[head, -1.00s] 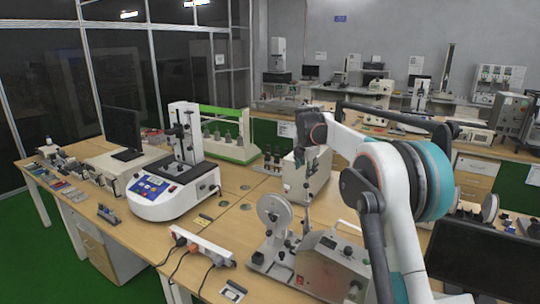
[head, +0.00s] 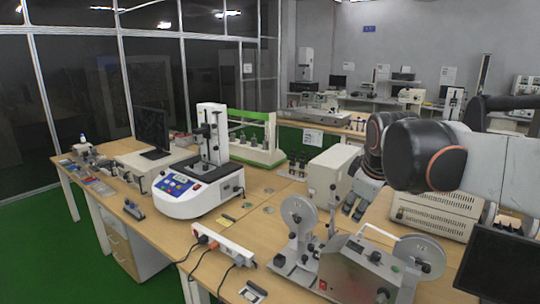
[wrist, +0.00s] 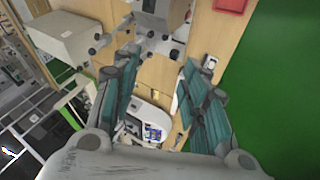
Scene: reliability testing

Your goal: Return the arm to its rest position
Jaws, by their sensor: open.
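My arm (head: 480,165) reaches in from the right edge of the head view, with a black and orange joint nearest the camera. My gripper (head: 354,208) hangs at the far end, partly hidden behind that joint, above the bench beside a beige box. In the wrist view my gripper (wrist: 163,62) has its two teal-padded fingers spread apart with nothing held between them. The bench and instruments show below and beyond the fingers.
A white tester with a blue panel (head: 178,184) stands on the wooden bench. A reel machine (head: 355,272), a beige box (head: 331,172), a power strip (head: 222,243) and a monitor (head: 500,268) stand near the arm. Green floor (head: 50,265) lies left.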

